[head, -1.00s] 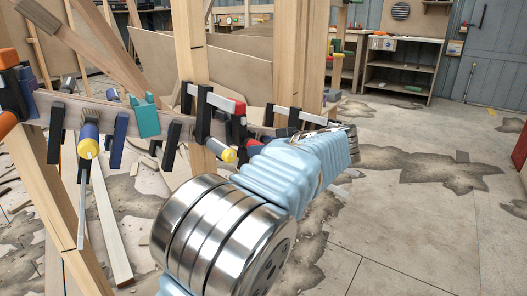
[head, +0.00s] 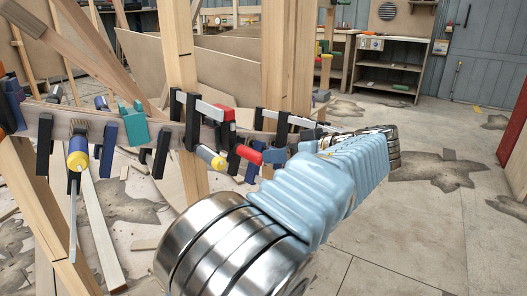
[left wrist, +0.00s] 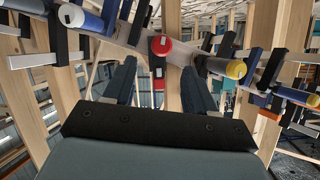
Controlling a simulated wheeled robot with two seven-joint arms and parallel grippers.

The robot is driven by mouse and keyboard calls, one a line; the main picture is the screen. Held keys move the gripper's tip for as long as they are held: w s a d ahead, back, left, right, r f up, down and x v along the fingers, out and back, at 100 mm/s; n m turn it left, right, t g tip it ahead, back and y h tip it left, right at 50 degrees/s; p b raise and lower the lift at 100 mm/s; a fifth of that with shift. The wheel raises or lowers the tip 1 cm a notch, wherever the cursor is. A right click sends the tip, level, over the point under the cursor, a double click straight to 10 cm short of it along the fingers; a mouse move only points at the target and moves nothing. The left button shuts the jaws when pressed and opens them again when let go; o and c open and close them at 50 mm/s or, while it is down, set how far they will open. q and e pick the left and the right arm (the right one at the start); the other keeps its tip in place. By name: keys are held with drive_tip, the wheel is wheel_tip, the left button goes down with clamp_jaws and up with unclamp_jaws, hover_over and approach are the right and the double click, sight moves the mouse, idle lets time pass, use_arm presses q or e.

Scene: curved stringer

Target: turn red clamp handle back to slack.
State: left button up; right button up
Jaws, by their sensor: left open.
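The red clamp handle (head: 248,153) sits on the clamp in the middle of the curved wooden strip (head: 105,118), left of my left arm in the head view. It lies tilted there, beside a yellow-ended handle (head: 212,157). In the left wrist view the red handle (left wrist: 160,46) appears end-on, just beyond and between the fingertips of my left gripper (left wrist: 157,70). The left gripper is open, with a dark finger on each side. I cannot tell whether either finger touches the handle. In the head view my own arm hides most of the left gripper. My right gripper is not in view.
Several other clamps, including a blue-and-yellow one (head: 77,155) and a teal one (head: 134,122), crowd the strip. A wooden post (head: 180,60) stands behind it. Shelving (head: 390,70) is at the back. The floor at right is mostly open.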

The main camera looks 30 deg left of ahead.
use_arm(q)
drive_tip(key=v, duration=0.4)
drive_tip(key=shift+d, duration=0.1)
drive_tip(key=shift+s+d, duration=0.25)
drive_tip(key=shift+d, duration=0.45)
